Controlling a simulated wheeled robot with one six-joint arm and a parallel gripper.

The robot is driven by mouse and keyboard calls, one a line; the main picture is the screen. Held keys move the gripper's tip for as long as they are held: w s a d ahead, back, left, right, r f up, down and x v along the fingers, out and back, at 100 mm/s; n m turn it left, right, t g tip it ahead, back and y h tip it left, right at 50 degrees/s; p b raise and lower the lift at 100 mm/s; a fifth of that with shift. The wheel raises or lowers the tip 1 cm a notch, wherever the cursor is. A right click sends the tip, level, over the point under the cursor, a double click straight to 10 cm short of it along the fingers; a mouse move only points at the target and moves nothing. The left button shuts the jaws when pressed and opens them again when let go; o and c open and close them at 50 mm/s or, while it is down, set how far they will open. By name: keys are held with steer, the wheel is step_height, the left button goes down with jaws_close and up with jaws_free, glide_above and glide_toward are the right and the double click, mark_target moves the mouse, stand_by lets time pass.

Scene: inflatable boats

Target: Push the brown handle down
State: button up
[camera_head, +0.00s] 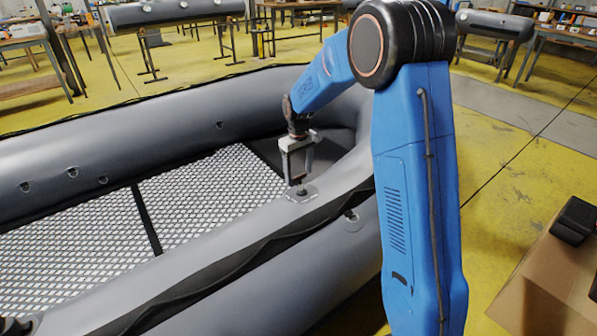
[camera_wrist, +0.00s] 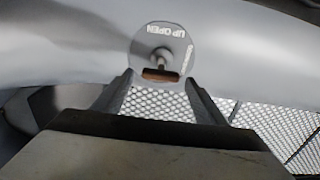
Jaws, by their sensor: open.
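The brown handle (camera_wrist: 160,75) shows in the wrist view, just beyond my fingertips and roughly centred between them. Contact with the handle cannot be told.
The grey inflatable boat (camera_head: 110,150) has a patterned metal floor (camera_head: 215,185) inside its tubes. My blue arm crosses the head view. A brown surface (camera_head: 545,275) with black items stands at lower right. Workbenches (camera_head: 25,40) line the back of the yellow floor.

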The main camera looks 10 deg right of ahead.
mark_target(299, 178)
steer(key=c, duration=1.5)
steer(key=shift+s+d+f, duration=0.1)
steer(key=shift+s+f, duration=0.05)
steer(key=shift+f, duration=0.6)
steer(key=shift+s+f, duration=0.15)
steer(key=shift+f, duration=0.6)
steer(key=o, duration=1.5)
steer(key=shift+f, duration=0.1)
steer(key=shift+r, duration=0.2)
step_height(299, 178, up, 17)
steer(key=shift+r, duration=0.1)
